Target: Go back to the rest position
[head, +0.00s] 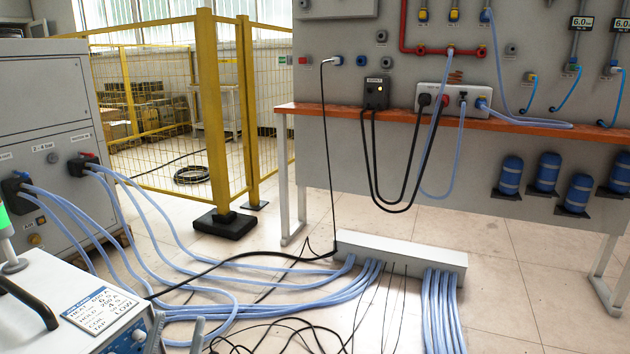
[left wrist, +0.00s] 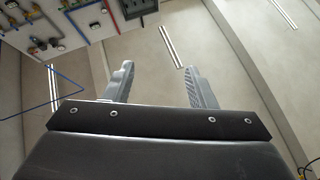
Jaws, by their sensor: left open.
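My left gripper (head: 178,328) shows at the bottom edge of the head view, beside the front right corner of the white machine. Only its grey fingertips are in that picture. In the left wrist view its two grey ribbed fingers (left wrist: 159,70) stand wide apart with nothing between them. Behind them that view shows a pale surface with bright light strips (left wrist: 171,47). My right gripper is in neither view.
The white machine (head: 85,285) with a printed label is at lower left, before a grey cabinet (head: 45,90). Blue hoses (head: 290,290) and black cables cross the floor to a white box (head: 400,256). An orange shelf (head: 520,128) crosses the wall panel. A yellow fence (head: 212,110) stands behind.

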